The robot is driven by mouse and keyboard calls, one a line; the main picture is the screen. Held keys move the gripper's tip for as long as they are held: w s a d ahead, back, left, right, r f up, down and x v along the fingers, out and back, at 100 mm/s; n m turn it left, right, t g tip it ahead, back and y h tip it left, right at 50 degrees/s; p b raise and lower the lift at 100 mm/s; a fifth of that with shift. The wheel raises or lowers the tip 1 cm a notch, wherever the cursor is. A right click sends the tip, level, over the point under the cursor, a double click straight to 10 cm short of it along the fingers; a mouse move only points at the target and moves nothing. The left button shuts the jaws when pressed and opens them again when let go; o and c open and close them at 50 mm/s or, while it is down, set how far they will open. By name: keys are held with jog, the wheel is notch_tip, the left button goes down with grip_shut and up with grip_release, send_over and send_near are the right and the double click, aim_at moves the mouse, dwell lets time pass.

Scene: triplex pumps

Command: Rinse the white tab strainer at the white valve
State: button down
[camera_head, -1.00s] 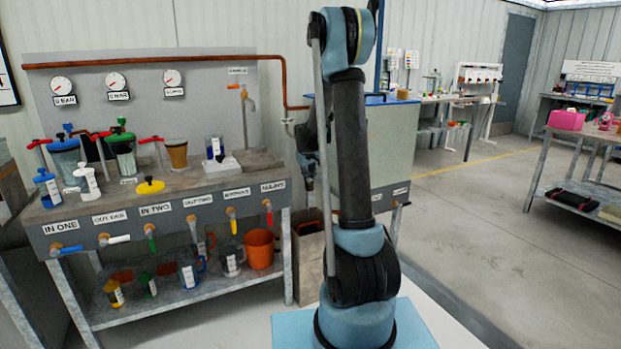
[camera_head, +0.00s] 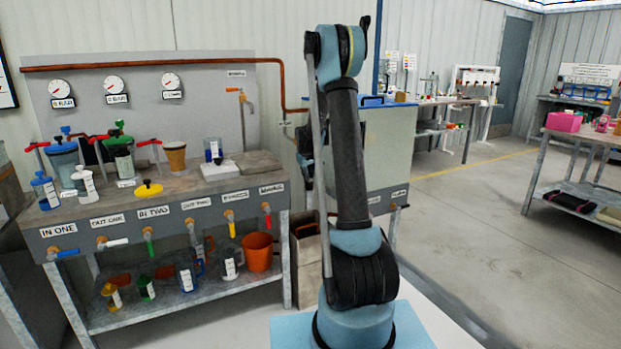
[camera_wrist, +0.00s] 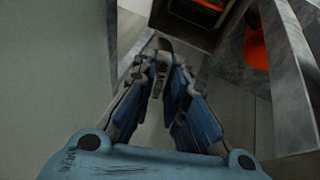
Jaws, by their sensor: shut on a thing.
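In the head view my gripper is mostly hidden by my own arm. The white valve (camera_head: 115,242) has a white lever and sits under the OUT ONE label on the front of the bench at the left. My gripper is well to the right of it, off the bench's right end.
The bench (camera_head: 62,213) carries jars, a brown cup (camera_head: 176,156) and a yellow-topped piece (camera_head: 149,188). Mugs and an orange bucket (camera_head: 258,251) stand on its lower shelf. A bin (camera_head: 306,262) stands right of the bench, before a grey cabinet (camera_head: 388,150).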

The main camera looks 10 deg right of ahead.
jog(key=shift+d, duration=0.25)
dwell(0.4)
jog(key=shift+s+d, duration=0.15)
jog(key=shift+d, duration=0.15)
jog(key=s+a, duration=0.1)
jog(key=s, duration=0.6)
jog(key=shift+s+a, duration=0.4)
dwell(0.5)
jog(key=shift+r, duration=0.1)
dwell(1.2)
jog(key=s+a+r, duration=0.1)
jog(key=s+r, duration=0.3)
jog(key=shift+s, duration=0.4)
jog(key=shift+a+f, duration=0.1)
jog(key=shift+f, duration=0.05)
dwell(0.5)
